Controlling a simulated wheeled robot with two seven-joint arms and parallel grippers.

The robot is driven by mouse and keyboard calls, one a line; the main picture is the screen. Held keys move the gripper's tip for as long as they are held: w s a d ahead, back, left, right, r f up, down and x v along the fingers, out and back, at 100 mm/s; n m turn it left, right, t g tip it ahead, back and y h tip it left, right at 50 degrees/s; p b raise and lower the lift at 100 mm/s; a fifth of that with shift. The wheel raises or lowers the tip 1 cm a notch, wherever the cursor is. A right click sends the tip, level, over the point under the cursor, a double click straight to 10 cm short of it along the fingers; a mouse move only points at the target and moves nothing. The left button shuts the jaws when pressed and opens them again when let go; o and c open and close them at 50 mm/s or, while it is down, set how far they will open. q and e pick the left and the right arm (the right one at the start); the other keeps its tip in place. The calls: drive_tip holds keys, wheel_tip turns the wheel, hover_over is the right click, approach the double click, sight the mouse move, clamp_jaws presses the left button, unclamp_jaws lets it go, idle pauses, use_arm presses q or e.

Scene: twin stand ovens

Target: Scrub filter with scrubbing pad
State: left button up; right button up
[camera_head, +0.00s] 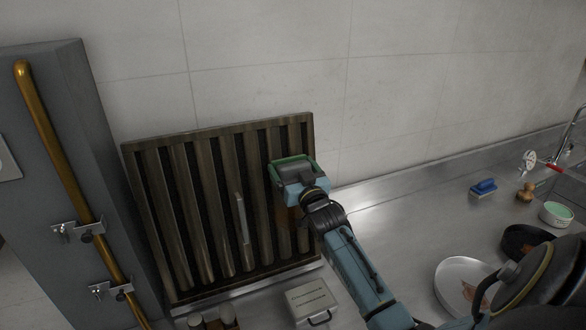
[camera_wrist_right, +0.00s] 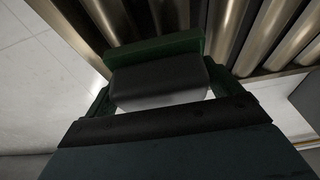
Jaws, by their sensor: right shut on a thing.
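The filter (camera_head: 181,215) is a square panel with brown-stained vertical slats, leaning upright against the tiled wall in the head view. Its slats (camera_wrist_right: 270,35) also fill the top of the right wrist view. My right gripper (camera_head: 296,172) is at the filter's upper right part. It is shut on the scrubbing pad (camera_wrist_right: 155,50), which has a green face and a dark grey body. The pad's green edge (camera_head: 290,159) lies against or very close to the slats; contact is hard to tell. My left gripper is not in view.
A pale box (camera_head: 312,299) and small jars (camera_head: 213,320) stand below the filter.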

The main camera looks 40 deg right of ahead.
drive_tip(key=shift+w+d+f+b, duration=0.15)
drive_tip(key=shift+w+b, duration=0.2)
drive_tip(key=shift+w, duration=0.25)
idle(0.7)
drive_tip(key=shift+s+p, duration=0.1)
drive_tip(key=shift+p, duration=0.2)
drive_tip(key=shift+s+f+b, duration=0.15)
drive_tip(key=shift+f+b, duration=0.7)
drive_tip(key=shift+f, duration=0.45)
drive_tip(key=shift+s+f, duration=0.1)
drive_tip(key=shift+f, duration=0.15)
drive_tip(key=shift+f, duration=0.1)
drive_tip(key=shift+s+a+f+b, duration=0.15)
drive_tip(key=shift+f+b, duration=0.25)
drive_tip(key=shift+f, duration=0.3)
drive_tip(key=shift+s+a+f+b, duration=0.15)
drive_tip(key=shift+f+b, duration=0.25)
drive_tip(key=shift+f, duration=0.3)
